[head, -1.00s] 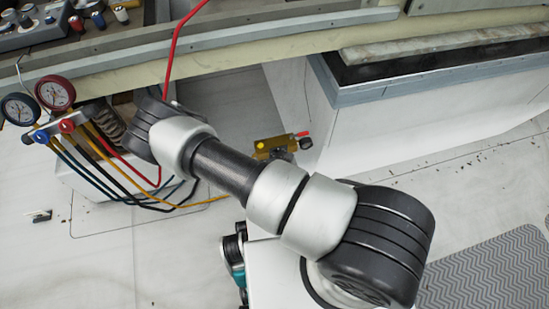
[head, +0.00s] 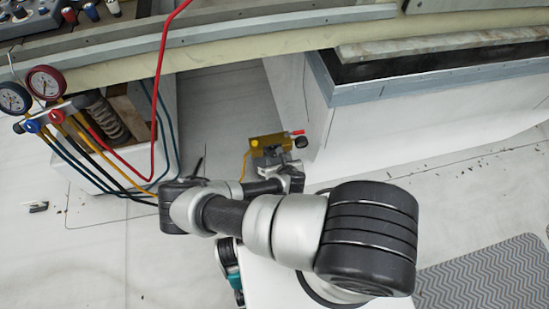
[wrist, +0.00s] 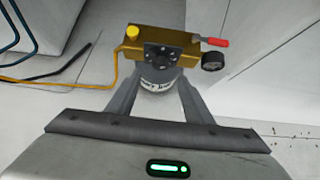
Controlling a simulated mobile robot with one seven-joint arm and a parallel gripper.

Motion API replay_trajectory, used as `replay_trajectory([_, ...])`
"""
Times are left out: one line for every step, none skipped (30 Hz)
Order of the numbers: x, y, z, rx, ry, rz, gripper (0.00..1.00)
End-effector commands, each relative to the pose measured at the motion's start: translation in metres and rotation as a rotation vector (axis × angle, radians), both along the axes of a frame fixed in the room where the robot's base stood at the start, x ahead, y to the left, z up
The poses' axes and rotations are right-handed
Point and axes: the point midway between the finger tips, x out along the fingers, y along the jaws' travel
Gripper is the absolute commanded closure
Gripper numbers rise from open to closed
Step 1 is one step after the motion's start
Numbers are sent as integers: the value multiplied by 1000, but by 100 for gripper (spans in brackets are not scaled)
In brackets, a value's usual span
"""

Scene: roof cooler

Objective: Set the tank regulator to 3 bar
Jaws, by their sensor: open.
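The tank regulator (head: 270,142) is a brass-coloured block with a red lever and a small black gauge, in the middle of the head view. In the wrist view the regulator (wrist: 180,42) is upper centre, with a yellow cap (wrist: 131,31) at left, the red lever (wrist: 215,42) and the gauge (wrist: 213,61) at right. A dark round part with bolts faces me. A pale cylinder with lettering (wrist: 160,78) shows below it, between my fingers. My gripper (wrist: 160,84) is open, just in front of the regulator; contact cannot be told. The gauge reading is too small to read.
A yellow hose (wrist: 50,83) runs left from the regulator. A manifold with two gauges (head: 45,82) and several hoses hangs at left beside a white box. A white-walled unit (head: 375,120) stands close at right. Open pale floor (head: 90,260) lies at lower left.

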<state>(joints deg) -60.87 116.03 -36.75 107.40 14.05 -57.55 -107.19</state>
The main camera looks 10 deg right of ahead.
Motion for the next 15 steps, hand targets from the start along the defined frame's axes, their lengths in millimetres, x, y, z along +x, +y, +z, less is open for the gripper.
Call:
replay_trajectory([9, 0, -12, 2, -2, -2, 53])
replay_trajectory([13, -1, -17, 2, -2, -2, 53])
replay_trajectory([19, -1, -23, 1, -1, -3, 53])
replay_trajectory([24, -1, -28, 2, 0, -2, 53])
replay_trajectory([28, -1, -32, 1, 0, -2, 53])
replay_trajectory([33, -1, -37, 1, -1, -3, 53])
replay_trajectory([37, -1, -40, 1, 0, -2, 53])
replay_trajectory([40, -1, -43, 1, -1, -1, 53])
replay_trajectory([44, -1, -47, 1, -1, -3, 53])
replay_trajectory([47, 0, -50, 1, -1, -2, 53])
replay_trajectory([50, -1, -52, 1, -1, -2, 53])
replay_trajectory([53, 0, -54, 0, -1, -1, 53])
replay_trajectory([54, 0, -56, 1, -1, -1, 53])
replay_trajectory([56, 0, -57, 0, 0, -1, 53])
replay_trajectory([57, -1, -58, 0, 0, -1, 53])
